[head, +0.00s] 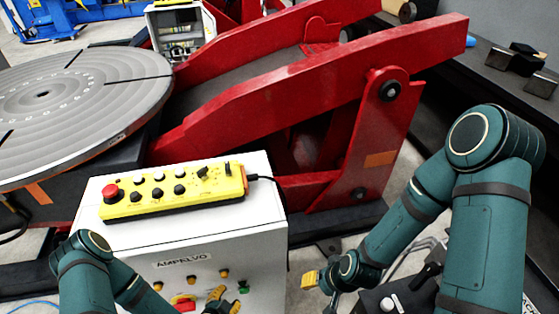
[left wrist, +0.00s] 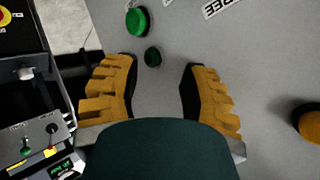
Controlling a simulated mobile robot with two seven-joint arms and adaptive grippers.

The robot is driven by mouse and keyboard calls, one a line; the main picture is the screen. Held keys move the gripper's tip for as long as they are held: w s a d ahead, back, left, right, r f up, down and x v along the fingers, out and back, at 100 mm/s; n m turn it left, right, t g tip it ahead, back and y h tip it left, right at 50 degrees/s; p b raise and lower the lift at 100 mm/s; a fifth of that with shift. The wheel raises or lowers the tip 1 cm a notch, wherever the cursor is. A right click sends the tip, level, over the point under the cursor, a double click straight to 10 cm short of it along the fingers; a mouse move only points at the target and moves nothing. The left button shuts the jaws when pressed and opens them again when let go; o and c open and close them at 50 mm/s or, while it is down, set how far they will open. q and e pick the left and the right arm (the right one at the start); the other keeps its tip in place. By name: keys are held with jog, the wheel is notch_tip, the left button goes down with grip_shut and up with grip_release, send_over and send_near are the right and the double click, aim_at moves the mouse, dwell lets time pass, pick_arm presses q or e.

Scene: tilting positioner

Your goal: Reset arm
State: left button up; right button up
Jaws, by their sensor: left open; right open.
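My left gripper (head: 220,296) is low in the head view, in front of the white AMPALVO cabinet (head: 262,225). Its yellow fingers are open and empty. In the left wrist view the left gripper (left wrist: 160,68) faces a grey panel. A small dark green button (left wrist: 152,56) shows between its fingertips, and a larger green button (left wrist: 137,21) lies just beyond. I cannot tell whether the fingers touch the panel. My right gripper (head: 311,281) is to the right of the cabinet, its yellow fingertips showing small; it is open, with nothing seen in it.
A yellow pendant (head: 172,203) with several buttons and a red stop button (head: 111,192) lies on the cabinet top. Behind stand the red positioner frame (head: 300,95) and its round grey table (head: 85,88). A dark bench (head: 480,75) with metal blocks is at right.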

pick_arm(q)
jog(key=s+d+r+n+g, duration=0.4)
jog(key=s+r+n+g, duration=0.55)
jog(key=n, duration=0.35)
jog(key=w+d+b, duration=0.2)
jog(key=w+b, duration=0.3)
jog(key=w, duration=0.2)
jog(key=shift+w+r+m+t+h, duration=0.15)
jog(key=shift+r+m+t+h, duration=0.1)
jog(key=shift+m+t+h, duration=0.2)
jog(key=shift+o, duration=0.2)
dwell(0.7)
